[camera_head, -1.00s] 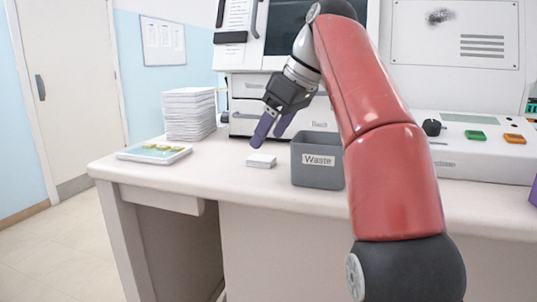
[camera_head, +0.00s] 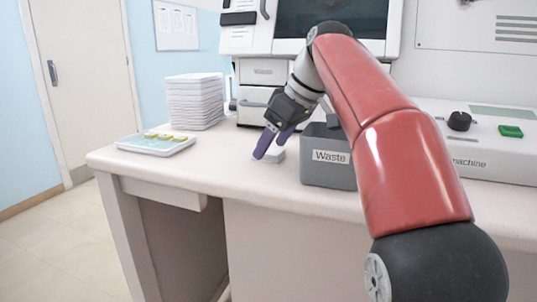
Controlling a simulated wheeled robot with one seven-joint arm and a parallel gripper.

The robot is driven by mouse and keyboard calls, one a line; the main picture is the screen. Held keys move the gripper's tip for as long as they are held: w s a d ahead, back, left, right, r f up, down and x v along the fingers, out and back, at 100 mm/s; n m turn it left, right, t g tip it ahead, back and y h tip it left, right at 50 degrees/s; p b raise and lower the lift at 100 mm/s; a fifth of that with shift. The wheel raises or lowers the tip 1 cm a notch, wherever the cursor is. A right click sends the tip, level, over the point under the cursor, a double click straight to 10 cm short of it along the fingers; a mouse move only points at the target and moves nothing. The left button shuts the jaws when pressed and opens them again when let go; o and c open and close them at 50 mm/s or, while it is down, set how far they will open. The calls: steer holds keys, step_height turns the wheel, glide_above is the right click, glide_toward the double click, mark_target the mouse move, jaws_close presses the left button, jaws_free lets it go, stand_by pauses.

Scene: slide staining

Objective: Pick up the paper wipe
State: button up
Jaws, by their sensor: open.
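The paper wipe seems to be the small white folded pad (camera_head: 270,157) on the counter, just left of the grey waste bin. My gripper (camera_head: 270,146) is open, with its purple fingers pointing down at the pad. The fingers cover part of the pad from this view. I cannot tell whether they touch it or hang just above it.
The grey bin labelled Waste (camera_head: 331,170) stands close to the right of my gripper. A tray with yellow-green items (camera_head: 156,146) lies at the left, with a tall white stack (camera_head: 192,102) behind it. White machines (camera_head: 255,92) stand along the back. The counter front (camera_head: 230,185) is clear.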

steer(key=shift+w+a+f, duration=0.1)
steer(key=shift+a+f, duration=0.1)
steer(key=shift+f, duration=0.25)
steer(key=c, duration=1.1)
